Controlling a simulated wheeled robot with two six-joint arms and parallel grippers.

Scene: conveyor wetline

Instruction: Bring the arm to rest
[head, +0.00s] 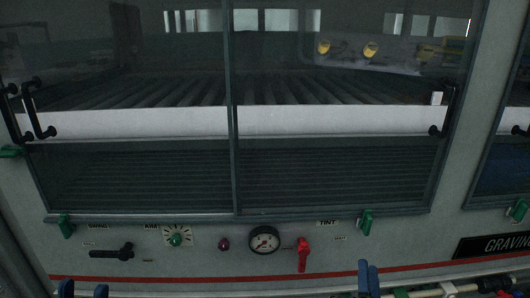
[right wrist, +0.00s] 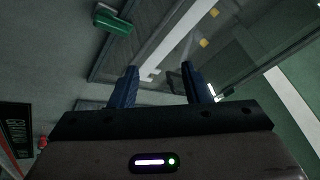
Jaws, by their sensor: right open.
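My left gripper (head: 84,290) shows only as two blue fingertips at the bottom left edge of the head view, with a gap between them and nothing seen in it. My right gripper (head: 368,279) shows at the bottom of the head view, in front of the machine's lower panel, its two blue fingers seen nearly in line. In the right wrist view the right gripper (right wrist: 162,84) is open, its fingers apart with nothing between them. Most of both arms is out of view.
A grey machine with sliding glass windows (head: 150,180) fills the view. Its panel carries a black lever (head: 112,251), a gauge (head: 264,241), a red handle (head: 302,254) and green clamps (head: 366,222). A pipe with valves (head: 450,289) runs along the bottom right.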

